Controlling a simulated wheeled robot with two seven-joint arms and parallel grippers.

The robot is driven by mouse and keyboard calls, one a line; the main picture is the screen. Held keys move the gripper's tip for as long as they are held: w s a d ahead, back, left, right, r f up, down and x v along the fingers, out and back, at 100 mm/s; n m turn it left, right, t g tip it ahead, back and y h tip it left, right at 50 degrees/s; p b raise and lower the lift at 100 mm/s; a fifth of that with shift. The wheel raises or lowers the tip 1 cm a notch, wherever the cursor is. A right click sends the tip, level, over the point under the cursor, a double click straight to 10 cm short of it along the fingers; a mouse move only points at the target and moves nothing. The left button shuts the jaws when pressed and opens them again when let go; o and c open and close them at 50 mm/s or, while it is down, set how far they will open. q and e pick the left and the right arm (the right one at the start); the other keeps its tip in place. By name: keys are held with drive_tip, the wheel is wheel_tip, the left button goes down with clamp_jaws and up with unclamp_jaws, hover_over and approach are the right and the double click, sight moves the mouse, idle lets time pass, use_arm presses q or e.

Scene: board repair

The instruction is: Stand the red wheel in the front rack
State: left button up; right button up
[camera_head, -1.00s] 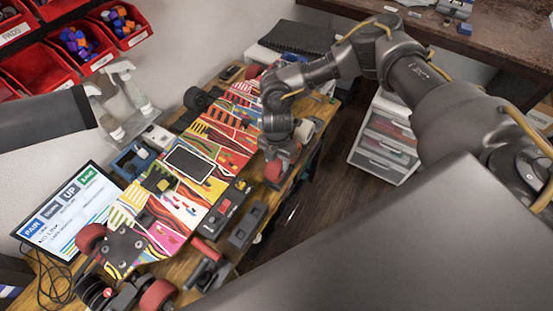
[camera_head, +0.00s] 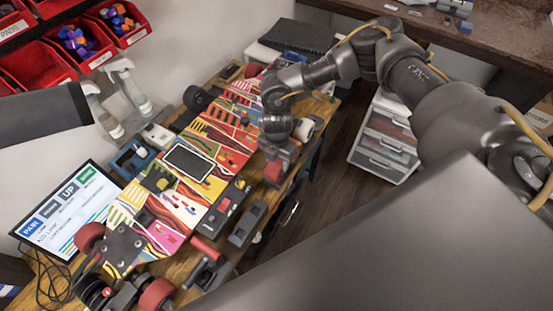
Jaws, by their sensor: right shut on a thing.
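My right gripper (camera_head: 281,155) points down at the far right side of the skateboard deck. It is shut on a red wheel (camera_head: 273,172), which shows just below it near the bench's right edge; the fingers are mostly hidden by the wrist. I cannot tell whether the wheel touches what is beneath. The front rack cannot be picked out for certain; dark holders (camera_head: 247,223) stand on the bench beside the deck.
The colourful skateboard deck (camera_head: 222,140) lies along the bench with a phone-like panel (camera_head: 188,162) on it. Other red wheels (camera_head: 157,293) are at its near end. A monitor (camera_head: 68,221) stands at left; red bins (camera_head: 33,66) hang above. A drawer unit (camera_head: 385,138) stands right.

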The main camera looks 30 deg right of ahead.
drive_tip(key=shift+f, duration=0.3)
idle(0.4)
drive_tip(key=o, duration=1.1)
drive_tip(key=c, duration=0.3)
drive_tip(key=shift+r, duration=0.1)
wheel_tip(320, 180, up, 7)
drive_tip(key=p, duration=0.7)
drive_tip(key=shift+r, duration=0.2)
drive_tip(key=shift+a, duration=0.1)
